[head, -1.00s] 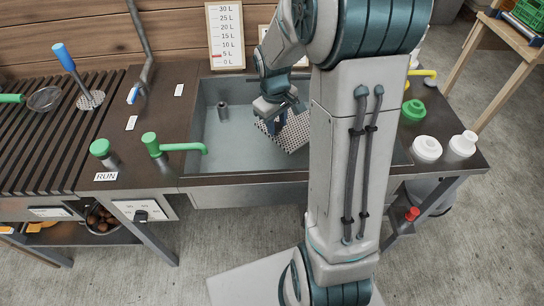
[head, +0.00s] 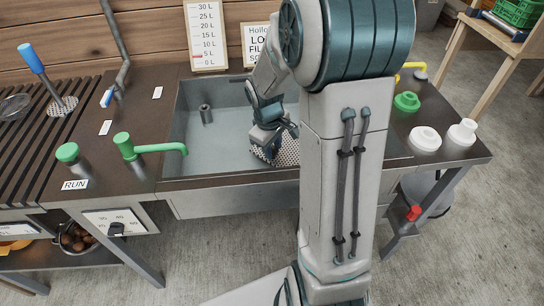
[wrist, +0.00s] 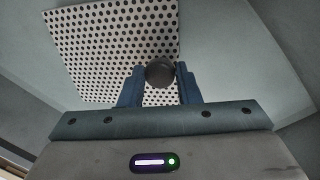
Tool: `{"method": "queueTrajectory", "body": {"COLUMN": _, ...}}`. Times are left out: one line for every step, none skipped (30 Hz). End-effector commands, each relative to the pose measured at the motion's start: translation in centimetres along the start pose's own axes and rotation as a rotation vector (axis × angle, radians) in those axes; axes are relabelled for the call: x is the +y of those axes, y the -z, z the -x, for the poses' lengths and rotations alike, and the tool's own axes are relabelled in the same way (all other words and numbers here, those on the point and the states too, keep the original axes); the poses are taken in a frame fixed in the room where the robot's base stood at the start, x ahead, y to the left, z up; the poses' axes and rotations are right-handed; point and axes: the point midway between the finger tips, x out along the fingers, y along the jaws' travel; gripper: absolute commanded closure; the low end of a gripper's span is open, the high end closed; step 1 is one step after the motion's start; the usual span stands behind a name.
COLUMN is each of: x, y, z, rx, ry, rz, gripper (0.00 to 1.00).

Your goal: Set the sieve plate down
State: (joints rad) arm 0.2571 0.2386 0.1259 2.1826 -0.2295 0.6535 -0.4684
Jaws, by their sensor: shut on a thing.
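The sieve plate (head: 287,150) is a pale perforated plate, seen tilted inside the grey sink basin in the head view. In the wrist view the plate (wrist: 100,45) fills the upper left, with a dark round knob (wrist: 159,73) on it. My gripper (wrist: 158,88) has its two blue fingers on either side of the knob, shut on it. In the head view my gripper (head: 268,150) is low in the basin, over the plate. My arm hides the right part of the plate and basin. I cannot tell whether the plate touches the basin floor.
The sink basin (head: 190,137) has a short grey post (head: 206,114) at its back left. A green tap (head: 150,148) reaches over its left edge. White and green caps (head: 425,139) stand on the right counter. The basin's left floor is clear.

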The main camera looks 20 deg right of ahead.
Motion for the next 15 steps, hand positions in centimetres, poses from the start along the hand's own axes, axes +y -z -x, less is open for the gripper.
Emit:
{"method": "queueTrajectory", "body": {"x": 0.0, "y": 0.1, "z": -0.1, "rx": 0.002, "ry": -0.002, "rz": 0.000, "gripper": 1.00}}
{"method": "queueTrajectory", "body": {"x": 0.0, "y": 0.1, "z": -0.3, "rx": 0.002, "ry": -0.002, "rz": 0.000, "gripper": 1.00}}
{"method": "queueTrajectory", "body": {"x": -0.1, "y": 0.0, "z": -0.6, "rx": 0.001, "ry": -0.001, "rz": 0.000, "gripper": 1.00}}
{"method": "queueTrajectory", "body": {"x": -0.1, "y": 0.0, "z": -0.9, "rx": 0.000, "ry": 0.000, "rz": 0.001, "gripper": 1.00}}
{"method": "queueTrajectory", "body": {"x": -0.2, "y": 0.0, "z": -1.3, "rx": 0.000, "ry": 0.000, "rz": 0.001, "gripper": 1.00}}
{"method": "queueTrajectory", "body": {"x": -0.2, "y": 0.1, "z": -1.8, "rx": 0.001, "ry": -0.001, "rz": 0.002, "gripper": 1.00}}
{"method": "queueTrajectory", "body": {"x": -0.3, "y": 0.0, "z": -2.3, "rx": 0.000, "ry": -0.001, "rz": 0.002, "gripper": 1.00}}
{"method": "queueTrajectory", "body": {"x": -0.3, "y": 0.0, "z": -2.7, "rx": 0.000, "ry": -0.001, "rz": 0.002, "gripper": 1.00}}
{"method": "queueTrajectory", "body": {"x": -0.4, "y": 0.1, "z": -3.2, "rx": 0.000, "ry": -0.001, "rz": 0.002, "gripper": 1.00}}
{"method": "queueTrajectory", "body": {"x": -0.5, "y": 0.1, "z": -3.5, "rx": 0.001, "ry": -0.001, "rz": 0.001, "gripper": 1.00}}
{"method": "queueTrajectory", "body": {"x": -0.5, "y": 0.1, "z": -3.7, "rx": 0.001, "ry": -0.001, "rz": 0.001, "gripper": 1.00}}
{"method": "queueTrajectory", "body": {"x": -0.5, "y": 0.1, "z": -3.8, "rx": 0.002, "ry": -0.002, "rz": 0.001, "gripper": 1.00}}
{"method": "queueTrajectory", "body": {"x": -0.5, "y": 0.1, "z": -3.8, "rx": 0.002, "ry": -0.002, "rz": 0.001, "gripper": 1.00}}
{"method": "queueTrajectory", "body": {"x": -0.5, "y": 0.1, "z": -3.7, "rx": 0.003, "ry": -0.002, "rz": 0.000, "gripper": 1.00}}
{"method": "queueTrajectory", "body": {"x": -0.5, "y": 0.1, "z": -3.7, "rx": 0.003, "ry": -0.002, "rz": 0.000, "gripper": 1.00}}
